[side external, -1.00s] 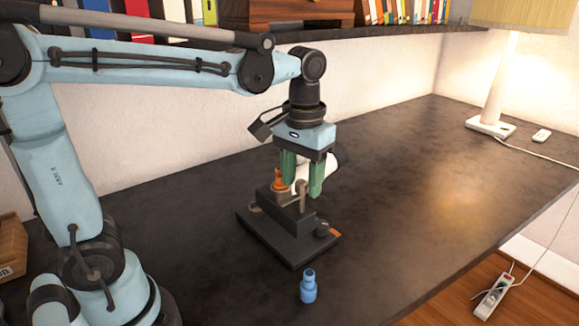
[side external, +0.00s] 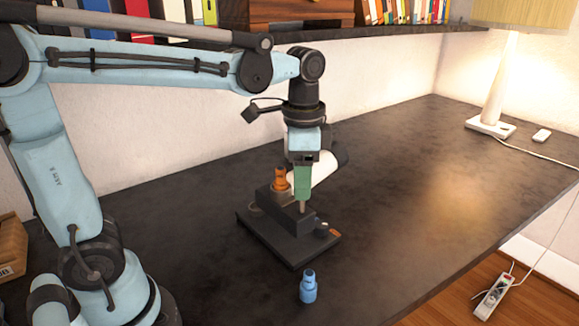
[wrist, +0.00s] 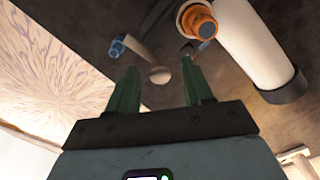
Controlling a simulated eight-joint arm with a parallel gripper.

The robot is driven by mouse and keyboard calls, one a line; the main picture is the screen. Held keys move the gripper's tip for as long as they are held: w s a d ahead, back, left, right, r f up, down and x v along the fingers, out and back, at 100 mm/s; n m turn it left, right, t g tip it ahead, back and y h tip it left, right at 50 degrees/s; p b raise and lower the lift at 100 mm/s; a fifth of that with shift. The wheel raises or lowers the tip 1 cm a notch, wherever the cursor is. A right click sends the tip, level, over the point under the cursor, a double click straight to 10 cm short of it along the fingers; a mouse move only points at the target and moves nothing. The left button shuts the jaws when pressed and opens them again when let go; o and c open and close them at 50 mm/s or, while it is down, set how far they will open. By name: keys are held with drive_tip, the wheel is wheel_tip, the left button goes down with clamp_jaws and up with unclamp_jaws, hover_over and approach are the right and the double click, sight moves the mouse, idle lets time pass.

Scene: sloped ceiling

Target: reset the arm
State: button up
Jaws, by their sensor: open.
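My gripper (side external: 302,188) points down over a dark fixture (side external: 288,246) on the desk. It is seen edge-on in the side view. I cannot tell whether the fingers touch the post. An orange fitting (side external: 281,180) sits upright on the fixture, left of the gripper; it also shows in the wrist view (wrist: 198,20). A white cylinder (side external: 325,168) with a dark end is partly hidden behind the gripper.
A blue bottle-shaped fitting (side external: 308,288) stands on the desk (side external: 400,215) in front of the fixture. A lamp (side external: 497,85) stands at the back right. A bookshelf (side external: 370,36) runs along the wall above.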

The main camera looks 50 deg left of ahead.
drive_tip(key=shift+m, duration=1.6)
